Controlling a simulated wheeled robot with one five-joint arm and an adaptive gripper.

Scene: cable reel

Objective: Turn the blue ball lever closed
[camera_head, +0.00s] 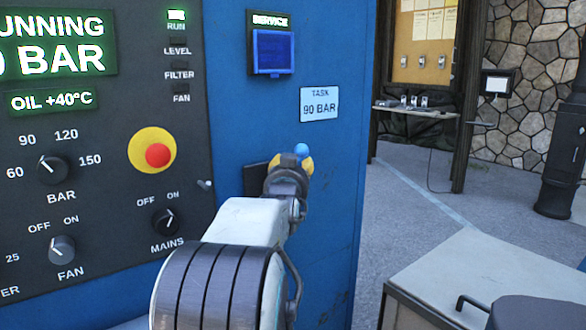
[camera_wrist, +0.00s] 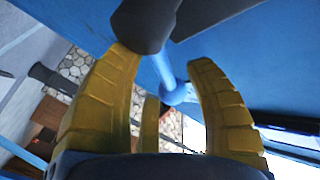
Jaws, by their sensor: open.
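The blue ball lever shows as a small blue ball (camera_head: 302,149) at the right part of the blue cabinet front, mostly hidden behind my arm. In the wrist view its light-blue rod runs from a dark hub at the top to the blue ball (camera_wrist: 176,95). My gripper (camera_head: 294,162) has yellow fingers and is at the lever. In the wrist view my gripper (camera_wrist: 166,66) is open, with one finger left and one right of the rod and ball. Gaps show on both sides of the ball, so the fingers look apart from it.
The blue cabinet (camera_head: 340,185) carries a dark control panel with knobs and a red emergency button (camera_head: 157,155). A "TASK 90 BAR" label (camera_head: 319,104) is above the lever. A grey-topped bench (camera_head: 470,265) stands at the lower right. Open floor lies beyond.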

